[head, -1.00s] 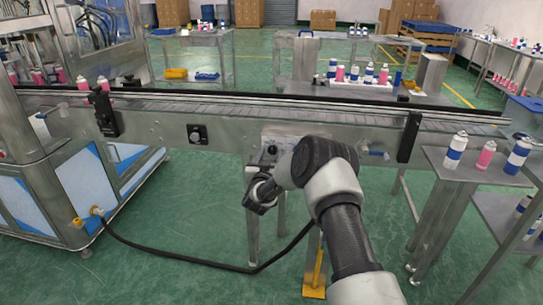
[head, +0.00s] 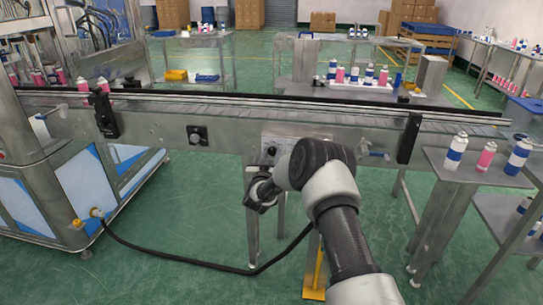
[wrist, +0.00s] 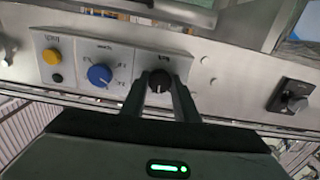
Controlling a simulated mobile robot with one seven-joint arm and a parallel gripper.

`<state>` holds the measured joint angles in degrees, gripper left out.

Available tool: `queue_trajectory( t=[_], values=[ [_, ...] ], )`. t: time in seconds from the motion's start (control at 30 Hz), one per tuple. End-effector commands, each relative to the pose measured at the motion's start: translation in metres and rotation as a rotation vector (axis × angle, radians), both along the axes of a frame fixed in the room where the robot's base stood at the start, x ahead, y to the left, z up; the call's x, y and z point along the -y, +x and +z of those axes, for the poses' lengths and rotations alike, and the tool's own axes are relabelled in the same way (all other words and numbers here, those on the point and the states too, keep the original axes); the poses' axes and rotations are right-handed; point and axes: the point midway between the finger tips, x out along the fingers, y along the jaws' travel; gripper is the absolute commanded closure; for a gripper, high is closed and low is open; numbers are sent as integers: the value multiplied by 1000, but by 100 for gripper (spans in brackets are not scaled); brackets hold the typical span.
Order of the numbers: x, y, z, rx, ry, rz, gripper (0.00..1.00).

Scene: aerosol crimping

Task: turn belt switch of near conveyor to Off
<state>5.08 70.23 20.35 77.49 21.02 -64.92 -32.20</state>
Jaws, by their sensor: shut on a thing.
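In the wrist view, a light metal control panel (wrist: 85,65) carries a black knob (wrist: 160,80) with a pale pointer mark. My gripper (wrist: 160,88) has one finger on each side of this knob and is shut on it. The label above the knob is too small to read. In the head view, the panel is on the side of the near conveyor (head: 350,130), and my gripper (head: 262,172) is at its lower part, partly hidden by my wrist.
Beside the held knob are a blue knob (wrist: 100,75), a yellow button (wrist: 52,56) and a small black button. A separate black plate with a knob (wrist: 290,97) is farther along the conveyor side. A table with several cans (head: 470,172) stands at right.

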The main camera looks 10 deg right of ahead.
Motion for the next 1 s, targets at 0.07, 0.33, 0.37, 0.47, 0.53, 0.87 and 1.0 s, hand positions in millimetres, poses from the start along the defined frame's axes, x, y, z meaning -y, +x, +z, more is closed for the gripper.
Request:
queue_trajectory(
  t=[0.07, 0.33, 0.37, 0.47, 0.53, 0.87, 1.0],
  values=[
    [-1, 0, -1, -12, -38, 2, 95],
    [-2, 0, -1, -75, -235, 3, 95],
    [-2, 0, -1, -83, -260, 2, 95],
    [-1, 0, -2, -112, -348, 2, 95],
    [-1, 0, -1, -131, -409, 2, 95],
    [0, 0, -1, -211, -649, 1, 95],
    [1, -1, -1, -234, -718, 0, 95]
  ],
)
